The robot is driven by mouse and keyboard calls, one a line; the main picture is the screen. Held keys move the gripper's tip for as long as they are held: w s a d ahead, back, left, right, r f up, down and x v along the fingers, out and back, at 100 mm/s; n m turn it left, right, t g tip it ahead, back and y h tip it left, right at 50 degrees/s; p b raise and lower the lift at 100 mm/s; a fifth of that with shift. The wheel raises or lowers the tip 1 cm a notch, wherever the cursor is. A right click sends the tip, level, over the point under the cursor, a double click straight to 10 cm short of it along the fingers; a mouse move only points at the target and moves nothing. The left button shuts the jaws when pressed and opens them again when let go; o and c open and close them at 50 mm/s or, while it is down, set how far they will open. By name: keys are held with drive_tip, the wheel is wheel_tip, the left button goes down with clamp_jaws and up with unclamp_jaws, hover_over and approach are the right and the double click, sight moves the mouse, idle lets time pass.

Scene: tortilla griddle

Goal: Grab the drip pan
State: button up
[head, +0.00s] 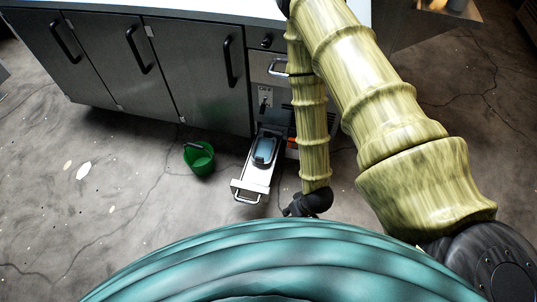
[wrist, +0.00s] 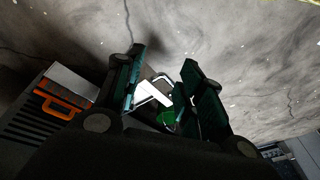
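The drip pan (head: 253,174) is a pale metal tray pulled out low from the cabinet front, with a loop handle (head: 247,197) at its near end. A blue-grey object (head: 264,150) lies in it. The pan's white front and handle (wrist: 153,92) show between and beyond the fingers; I cannot tell how far away.
A green bucket (head: 200,160) stands on the floor left of the pan; it also shows partly behind a finger in the wrist view (wrist: 167,121). An orange handle (wrist: 61,105) on a grey unit is at the left there. Cabinets (head: 190,65) line the back. Floor at left is open.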

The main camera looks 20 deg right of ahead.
drive_tip(key=w+f+n+t+y+b, duration=0.2)
drive_tip(key=w+f+t+b, duration=0.2)
drive_tip(key=w+f+b, duration=0.85)
drive_tip(key=n+t+y+b, duration=0.4)
drive_tip(key=n+y+b, duration=0.65)
drive_tip(key=b, duration=1.35)
approach(259, 158)
drive_tip(key=shift+m+y, duration=0.55)
drive_tip(key=shift+m, duration=0.3)
drive_tip(key=shift+w+f+b+x, duration=0.1)
drive_tip(key=shift+f+b+x, duration=0.2)
drive_tip(key=shift+b+x, duration=0.9)
drive_tip(key=shift+w+f+b+x, duration=0.1)
drive_tip(key=shift+f+b+x, duration=0.25)
drive_tip(key=shift+x, duration=1.7)
drive_tip(key=shift+w+f+b+x, duration=0.1)
drive_tip(key=shift+f+b+x, duration=0.2)
drive_tip(key=shift+b+x, duration=0.95)
drive_tip(key=shift+w+a+r+p, duration=0.15)
drive_tip(key=shift+w+p, duration=0.15)
drive_tip(key=shift+p, duration=0.15)
clamp_jaws()
